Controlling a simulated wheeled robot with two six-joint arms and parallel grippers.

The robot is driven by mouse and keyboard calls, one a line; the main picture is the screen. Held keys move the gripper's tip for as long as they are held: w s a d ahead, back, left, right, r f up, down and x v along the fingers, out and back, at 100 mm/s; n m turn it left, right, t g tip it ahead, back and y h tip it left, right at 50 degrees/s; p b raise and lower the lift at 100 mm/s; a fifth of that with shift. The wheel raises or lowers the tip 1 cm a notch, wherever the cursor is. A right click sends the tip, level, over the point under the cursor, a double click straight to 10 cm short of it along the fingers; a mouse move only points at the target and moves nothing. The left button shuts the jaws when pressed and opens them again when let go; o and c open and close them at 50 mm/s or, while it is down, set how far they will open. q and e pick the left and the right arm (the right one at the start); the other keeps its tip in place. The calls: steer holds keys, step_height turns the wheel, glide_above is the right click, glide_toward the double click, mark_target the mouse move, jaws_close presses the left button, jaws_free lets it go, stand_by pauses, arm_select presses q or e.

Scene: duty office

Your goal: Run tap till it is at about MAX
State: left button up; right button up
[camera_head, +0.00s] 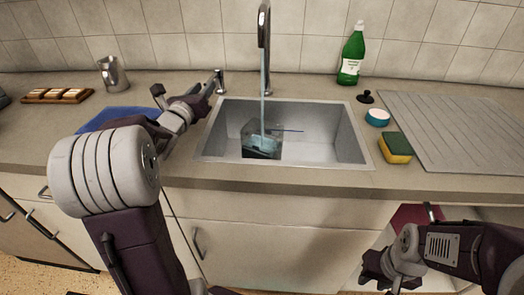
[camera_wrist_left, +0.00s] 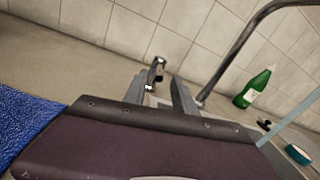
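The tap (camera_head: 264,38) runs: a thin stream of water falls from its spout into a clear container (camera_head: 262,143) in the sink (camera_head: 335,128). The container holds bluish water in its lower part; its MAX mark is too small to read. The tap's lever (camera_head: 220,82) stands left of the spout on the counter. My left gripper (camera_head: 212,82) is at the lever. In the left wrist view its fingers are apart, with the lever (camera_wrist_left: 157,72) seen between and just beyond the fingertips; contact is unclear. My right gripper (camera_head: 383,270) hangs low before the cabinet; its fingers are unclear.
A green bottle (camera_head: 352,55), a black plug (camera_head: 365,97), a blue-and-white tub (camera_head: 378,117) and a sponge (camera_head: 395,147) stand right of the sink. A blue cloth (camera_head: 112,117) lies left, behind my arm. A metal jug (camera_head: 112,74) stands further back.

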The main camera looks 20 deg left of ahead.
mark_target(217, 73)
steer(key=shift+f, duration=0.1)
